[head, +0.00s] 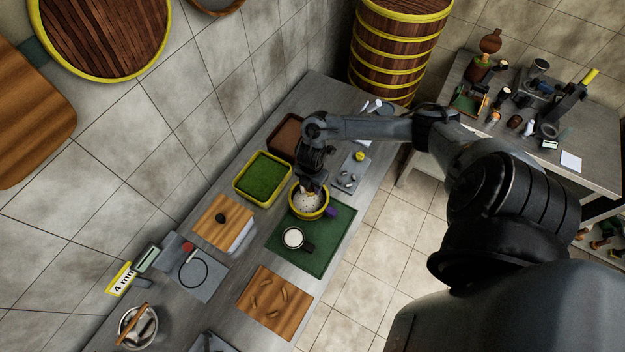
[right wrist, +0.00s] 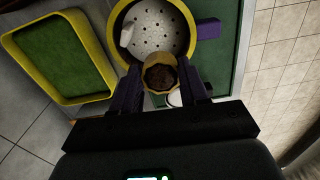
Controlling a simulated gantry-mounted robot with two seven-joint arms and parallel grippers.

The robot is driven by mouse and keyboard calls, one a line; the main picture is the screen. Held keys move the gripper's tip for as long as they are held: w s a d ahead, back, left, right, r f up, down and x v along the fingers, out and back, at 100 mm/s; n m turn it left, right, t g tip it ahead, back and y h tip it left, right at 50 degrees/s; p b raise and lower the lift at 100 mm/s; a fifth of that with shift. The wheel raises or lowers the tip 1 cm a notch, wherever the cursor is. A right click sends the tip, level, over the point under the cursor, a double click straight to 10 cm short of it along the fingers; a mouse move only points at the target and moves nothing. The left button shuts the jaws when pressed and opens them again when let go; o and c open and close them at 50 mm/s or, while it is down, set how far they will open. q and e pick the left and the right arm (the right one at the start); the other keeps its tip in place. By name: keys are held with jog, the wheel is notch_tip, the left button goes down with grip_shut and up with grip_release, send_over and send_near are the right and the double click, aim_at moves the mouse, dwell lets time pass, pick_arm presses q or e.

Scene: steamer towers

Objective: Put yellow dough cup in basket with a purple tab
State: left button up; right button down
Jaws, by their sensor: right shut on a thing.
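The basket (head: 297,209) has a yellow rim, a pale perforated floor and a purple tab (head: 331,212). It stands on a green mat in the head view; the basket (right wrist: 121,12) and its tab (right wrist: 208,28) also show in the right wrist view. My right gripper (head: 310,184) is over the basket, pointing down. In the right wrist view, my right gripper (right wrist: 160,84) is shut on the yellow dough cup (right wrist: 151,64), whose inside looks dark brown. The cup overlaps the basket's near rim there; its height above the floor is unclear. My left gripper is not in view.
A white-filled mug (head: 292,237) stands on the green mat (head: 320,250). A yellow-rimmed green tray (head: 262,178) is left of the basket. A small pale piece (right wrist: 127,35) lies inside the basket. A grey tray (head: 350,172) with small items is behind, right.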

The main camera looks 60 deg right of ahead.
dwell(0.3)
jog(key=shift+r, duration=0.1)
notch_tip(320, 180, down, 8)
jog(key=b, duration=0.5)
jog(key=shift+b, duration=0.3)
jog(key=shift+f+b, duration=0.45)
jog(key=shift+f, duration=0.35)
jog(key=shift+f, duration=0.25)
jog(key=shift+f, duration=0.25)
